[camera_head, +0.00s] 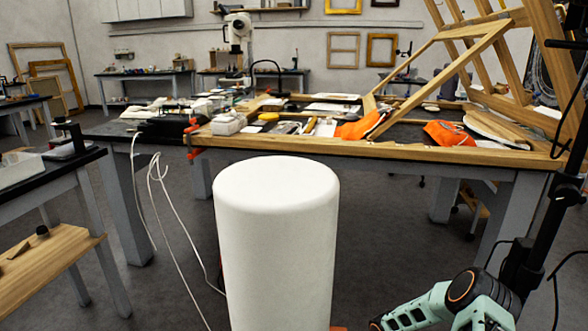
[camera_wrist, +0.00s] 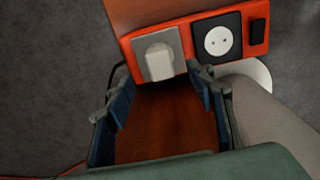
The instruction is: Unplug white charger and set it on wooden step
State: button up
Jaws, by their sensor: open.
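The white charger (camera_wrist: 159,62) sits in the left socket of an orange-red outlet box (camera_wrist: 186,47) in the wrist view. My gripper (camera_wrist: 158,84) is open, with one finger on each side just short of the charger. I cannot tell whether either finger touches it. In the head view my teal arm reaches down at the lower right, and the gripper, charger and most of the box are hidden. A wooden surface (camera_head: 42,262) at lower left may be the wooden step; I cannot tell for sure.
A bare round socket (camera_wrist: 217,41) and a black switch (camera_wrist: 258,31) are beside the charger. Brown wood (camera_wrist: 168,125) lies below the fingers. A cluttered workbench (camera_head: 300,143) stands ahead, with white cables (camera_head: 172,215) hanging at its left.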

notch_tip(320, 180, down, 8)
jog(key=b, duration=0.4)
jog(key=shift+b, duration=0.35)
jog(key=shift+r, duration=0.1)
jog(key=shift+c, duration=0.6)
grip_shut()
dwell(0.4)
jog(key=shift+r, duration=0.15)
jog(key=shift+r+p, duration=1.85)
jog(key=shift+r, duration=1)
